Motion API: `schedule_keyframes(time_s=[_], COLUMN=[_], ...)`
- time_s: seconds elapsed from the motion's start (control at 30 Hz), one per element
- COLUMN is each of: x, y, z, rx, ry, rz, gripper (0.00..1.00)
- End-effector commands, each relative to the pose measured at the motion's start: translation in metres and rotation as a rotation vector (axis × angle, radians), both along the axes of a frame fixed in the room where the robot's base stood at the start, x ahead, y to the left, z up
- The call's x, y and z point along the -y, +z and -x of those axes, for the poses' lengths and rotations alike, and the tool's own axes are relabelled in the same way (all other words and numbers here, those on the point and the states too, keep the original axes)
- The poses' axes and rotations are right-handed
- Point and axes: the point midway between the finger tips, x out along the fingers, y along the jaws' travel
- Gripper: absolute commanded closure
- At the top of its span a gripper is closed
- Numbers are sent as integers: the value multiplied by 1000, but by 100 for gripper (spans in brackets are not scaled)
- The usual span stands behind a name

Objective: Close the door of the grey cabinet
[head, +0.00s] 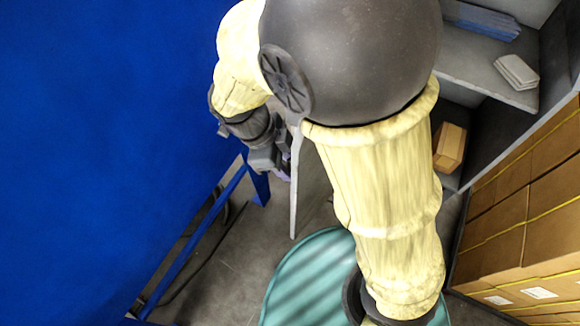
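The grey cabinet (490,72) stands open at the upper right, with its shelves showing. A thin grey upright panel (295,195), seen almost edge-on, looks like its door, swung well out from the shelves. Its upper part and any hinge are hidden behind my arm. My gripper (272,160) is at the left of this panel, close to its face. I cannot tell whether they touch. The fingers are small and partly hidden, so I cannot tell whether they are open or shut.
A large blue machine wall (100,120) with a blue frame (200,240) fills the left. Stacked cardboard boxes (530,220) stand at the right. The cabinet holds a blue stack (482,20), a white stack (516,71) and a brown box (449,147). Grey floor (235,275) shows between.

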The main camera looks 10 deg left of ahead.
Motion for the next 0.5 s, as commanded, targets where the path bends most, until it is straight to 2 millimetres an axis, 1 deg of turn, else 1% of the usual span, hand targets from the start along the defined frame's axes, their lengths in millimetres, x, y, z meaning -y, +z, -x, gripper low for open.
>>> schedule_keyframes(time_s=[0.03,0.1,0.2,0.3,0.5], x=[4,8,11,12,12], y=[-8,-17,-25,-29,-29], z=[0,0,0,0,0], rx=[-2,-2,-1,-1,0], ry=[-2,-2,-2,0,0], rz=[4,3,1,0,-1], gripper=[68,68,68,68,68])
